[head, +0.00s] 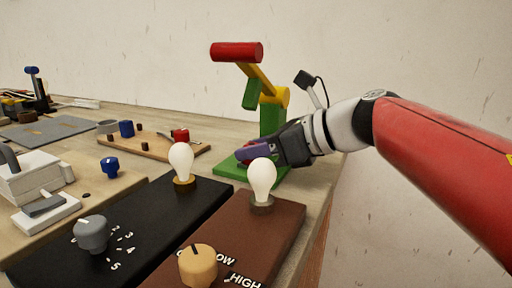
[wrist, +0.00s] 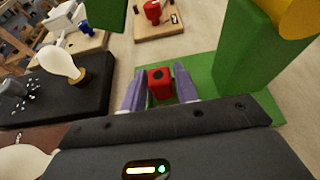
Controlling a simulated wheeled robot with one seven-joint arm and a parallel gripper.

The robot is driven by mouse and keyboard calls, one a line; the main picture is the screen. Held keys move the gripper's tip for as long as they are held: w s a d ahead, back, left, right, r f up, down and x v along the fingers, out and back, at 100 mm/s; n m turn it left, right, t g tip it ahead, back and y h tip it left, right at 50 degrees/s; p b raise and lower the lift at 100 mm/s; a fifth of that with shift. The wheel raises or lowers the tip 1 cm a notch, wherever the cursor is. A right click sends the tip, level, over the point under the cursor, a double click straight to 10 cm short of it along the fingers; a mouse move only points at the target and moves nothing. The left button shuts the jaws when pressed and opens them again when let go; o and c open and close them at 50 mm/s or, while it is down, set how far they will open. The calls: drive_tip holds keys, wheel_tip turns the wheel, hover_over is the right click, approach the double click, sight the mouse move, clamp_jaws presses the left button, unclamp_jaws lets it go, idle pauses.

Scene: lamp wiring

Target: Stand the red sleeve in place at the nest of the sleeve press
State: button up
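In the head view my gripper (head: 247,154) is low over the press base (head: 228,170), and only bits of red show by the fingers. The press (head: 270,118) has a green post, yellow arm and red handle (head: 237,52).
Two bulbs (head: 181,160) (head: 262,180) stand on the black and brown panels close in front of my gripper. A wooden board (head: 150,145) with a red part (head: 180,135) lies to the left. The press post is close beside my gripper.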

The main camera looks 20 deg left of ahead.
drive_tip(key=shift+o, duration=1.4)
drive_tip(key=shift+r, duration=0.2)
drive_tip(key=v, duration=1.2)
drive_tip(key=shift+r, duration=0.1)
